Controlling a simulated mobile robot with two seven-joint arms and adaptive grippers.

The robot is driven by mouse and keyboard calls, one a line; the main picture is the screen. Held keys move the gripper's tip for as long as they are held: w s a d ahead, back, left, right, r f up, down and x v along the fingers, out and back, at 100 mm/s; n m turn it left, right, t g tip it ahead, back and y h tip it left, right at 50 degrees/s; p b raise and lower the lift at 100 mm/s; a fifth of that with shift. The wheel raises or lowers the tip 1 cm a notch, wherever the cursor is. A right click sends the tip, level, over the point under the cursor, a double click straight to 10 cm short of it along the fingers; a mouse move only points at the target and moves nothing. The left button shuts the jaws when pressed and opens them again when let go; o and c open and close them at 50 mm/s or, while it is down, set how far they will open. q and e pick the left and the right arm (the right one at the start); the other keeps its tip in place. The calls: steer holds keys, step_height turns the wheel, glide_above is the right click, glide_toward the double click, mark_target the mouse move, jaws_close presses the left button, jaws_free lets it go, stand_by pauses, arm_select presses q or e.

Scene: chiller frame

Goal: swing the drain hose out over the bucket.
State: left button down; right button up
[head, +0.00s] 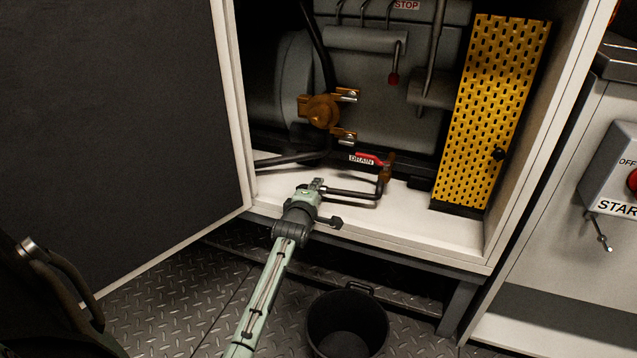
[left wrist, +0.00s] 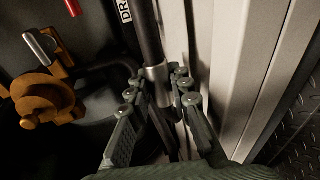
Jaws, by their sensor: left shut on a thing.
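The drain hose (head: 352,194) is a short dark tube below the red-handled drain valve (head: 370,158), over the white cabinet floor. My left gripper (head: 319,187) is shut on the hose near its left end. In the left wrist view the hose (left wrist: 148,35) runs down with a metal collar (left wrist: 157,82) between the fingers of the left gripper (left wrist: 155,90); its far end is partly hidden. The black bucket (head: 347,318) stands on the floor in front of the cabinet, below and right of the gripper, apart from the hose. My right gripper is not in view.
The cabinet's front sill (head: 385,235) lies between the hose and the bucket. An open dark door (head: 115,120) stands at the left. A yellow perforated panel (head: 492,110) is inside at the right. A brown clamp fitting (head: 322,111) sits above the valve.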

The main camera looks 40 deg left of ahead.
arm_select(q)
steer(key=c, duration=1.6)
jaws_free()
steer(key=shift+s, duration=0.1)
steer(key=shift+c, duration=0.2)
steer(key=v, duration=0.7)
steer(key=shift+s, duration=0.2)
steer(key=shift+d+r, duration=0.1)
steer(key=shift+d, duration=0.05)
steer(key=shift+c, duration=0.5)
